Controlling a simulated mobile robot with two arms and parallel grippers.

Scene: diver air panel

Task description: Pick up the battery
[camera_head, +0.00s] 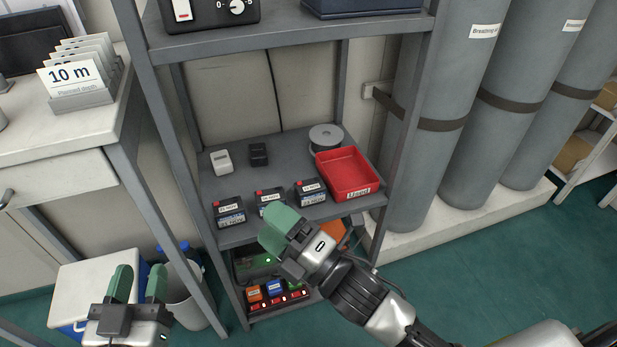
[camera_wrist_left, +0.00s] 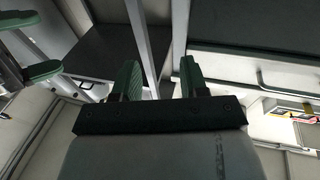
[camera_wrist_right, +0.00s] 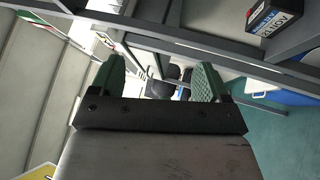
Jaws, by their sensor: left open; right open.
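Several black batteries with red tops and white labels sit in a row along the front of the middle shelf. They are the left battery (camera_head: 229,211), the middle battery (camera_head: 268,200), partly covered by my right gripper, and the right battery (camera_head: 310,191). A battery (camera_wrist_right: 273,22) also shows at the upper right of the right wrist view. My right gripper (camera_head: 275,229) is open and empty, with green fingers, in front of the shelf edge near the middle battery. My left gripper (camera_head: 138,285) is open and empty at the lower left, away from the shelf.
A red bin (camera_head: 346,172) stands right of the batteries. A spool (camera_head: 326,137), a white block (camera_head: 221,161) and a black block (camera_head: 258,154) are behind. The upper shelf (camera_head: 290,33) and the posts bound the space. Grey cylinders (camera_head: 433,130) stand at right.

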